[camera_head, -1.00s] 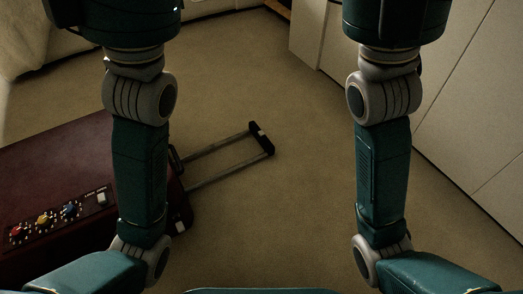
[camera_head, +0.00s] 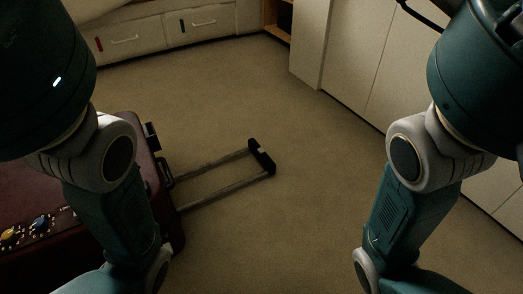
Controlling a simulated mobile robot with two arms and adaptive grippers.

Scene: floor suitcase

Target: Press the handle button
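A dark red suitcase (camera_head: 112,123) lies on the floor at the left. My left arm covers much of it. Its telescopic handle is pulled out to the right, with two grey rods (camera_head: 215,172) ending in a black grip (camera_head: 261,157). A small light patch, which looks like the handle button (camera_head: 263,150), shows on the grip. Neither gripper is in view. Only links of my two arms show, at the left and right sides, apart from the handle.
The suitcase's panel carries coloured knobs (camera_head: 40,222), partly hidden by my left arm. White drawers (camera_head: 160,32) stand at the back left and white cabinets (camera_head: 345,65) along the right. The carpet (camera_head: 285,215) around the grip is clear.

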